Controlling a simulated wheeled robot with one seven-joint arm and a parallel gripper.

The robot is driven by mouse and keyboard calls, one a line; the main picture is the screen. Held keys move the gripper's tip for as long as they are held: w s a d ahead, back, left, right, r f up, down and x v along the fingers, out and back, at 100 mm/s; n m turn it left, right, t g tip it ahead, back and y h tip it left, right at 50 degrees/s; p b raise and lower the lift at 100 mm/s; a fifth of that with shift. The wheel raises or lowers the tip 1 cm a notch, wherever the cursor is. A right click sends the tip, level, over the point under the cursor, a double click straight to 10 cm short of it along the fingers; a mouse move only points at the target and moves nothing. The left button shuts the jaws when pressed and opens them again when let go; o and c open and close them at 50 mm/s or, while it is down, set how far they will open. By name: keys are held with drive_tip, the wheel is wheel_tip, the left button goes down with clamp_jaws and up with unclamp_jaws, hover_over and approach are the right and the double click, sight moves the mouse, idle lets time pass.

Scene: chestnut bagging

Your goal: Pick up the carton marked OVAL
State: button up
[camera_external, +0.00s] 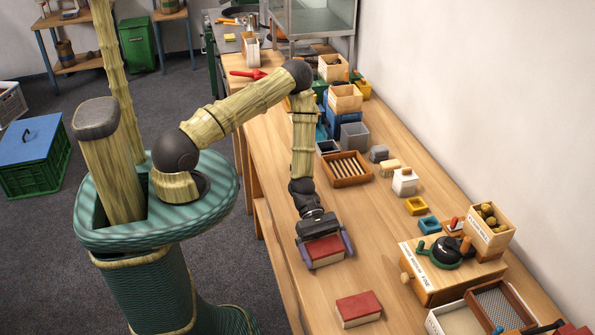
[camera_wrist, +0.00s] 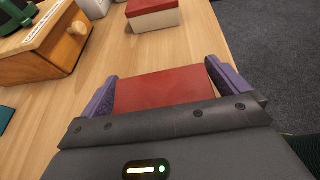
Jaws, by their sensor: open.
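A carton with a red top and pale sides (camera_external: 325,247) lies on the wooden table, and in the wrist view its red top (camera_wrist: 160,91) fills the space between my fingers. My gripper (camera_external: 327,254) is open, pointing down, with one purple finger on each side of this carton. I cannot tell whether the fingers touch it. A second carton with a red top and pale sides (camera_external: 359,308) lies on the table nearer the front, apart from my gripper; it also shows at the top of the wrist view (camera_wrist: 153,17). No OVAL marking is readable on either carton.
A wooden box with a knob and green device (camera_external: 440,280) stands to the right. A slatted tray (camera_external: 347,170) lies farther back. The table's left edge is close to my gripper.

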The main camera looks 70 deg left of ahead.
sight(328, 250)
drive_tip(key=c, duration=0.8)
drive_tip(key=shift+c, duration=0.2)
drive_tip(key=shift+r, duration=0.1)
wheel_tip(328, 250, up, 10)
drive_tip(key=shift+f+b, duration=0.1)
drive_tip(key=shift+b, duration=0.65)
